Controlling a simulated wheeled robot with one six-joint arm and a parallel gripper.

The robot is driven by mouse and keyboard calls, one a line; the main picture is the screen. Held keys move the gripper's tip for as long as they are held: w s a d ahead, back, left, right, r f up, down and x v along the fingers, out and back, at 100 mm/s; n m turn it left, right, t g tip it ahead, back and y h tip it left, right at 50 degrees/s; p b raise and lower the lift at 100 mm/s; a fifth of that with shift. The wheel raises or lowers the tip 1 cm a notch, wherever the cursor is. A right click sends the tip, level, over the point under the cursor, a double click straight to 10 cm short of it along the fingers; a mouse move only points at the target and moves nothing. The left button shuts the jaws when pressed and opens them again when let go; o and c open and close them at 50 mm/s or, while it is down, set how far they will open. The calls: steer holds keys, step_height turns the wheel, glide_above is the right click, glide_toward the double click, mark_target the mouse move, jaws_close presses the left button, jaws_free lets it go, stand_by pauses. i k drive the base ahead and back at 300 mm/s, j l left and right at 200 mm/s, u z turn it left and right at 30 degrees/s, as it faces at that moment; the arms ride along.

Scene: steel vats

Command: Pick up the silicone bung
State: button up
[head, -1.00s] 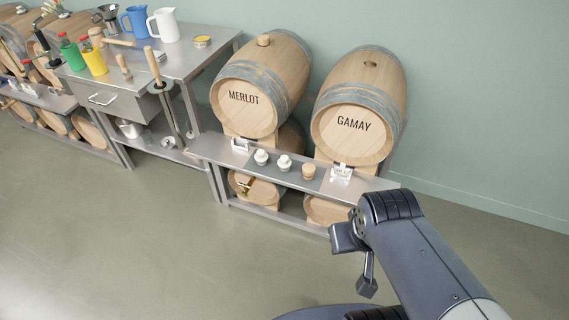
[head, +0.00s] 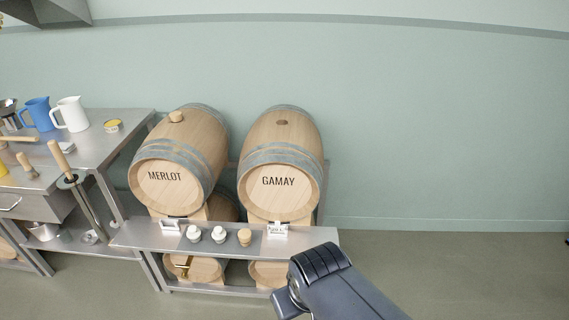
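Two small white bungs, the left one (head: 193,234) and the right one (head: 219,233), stand side by side on the narrow steel shelf in front of the barrels. They look like silicone. A tan bung (head: 244,237), wood or cork in look, stands just right of them. My gripper (head: 286,303) is at the bottom of the head view, below and right of the bungs and apart from them. My arm and the frame edge hide most of it, so its fingers cannot be made out.
The Merlot barrel (head: 165,176), with a bung on top, and the Gamay barrel (head: 278,182), with an open hole on top, stand behind the shelf (head: 140,235). Small cards stand at both ends of the row. A steel bench (head: 105,150) with jugs stands left. Floor at right is clear.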

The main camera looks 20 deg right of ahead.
mark_target(219, 234)
steer(key=i+z, duration=0.1)
steer(key=i, duration=0.45)
steer(key=i+j+z, duration=0.1)
steer(key=i, duration=0.5)
steer(key=j, duration=0.1)
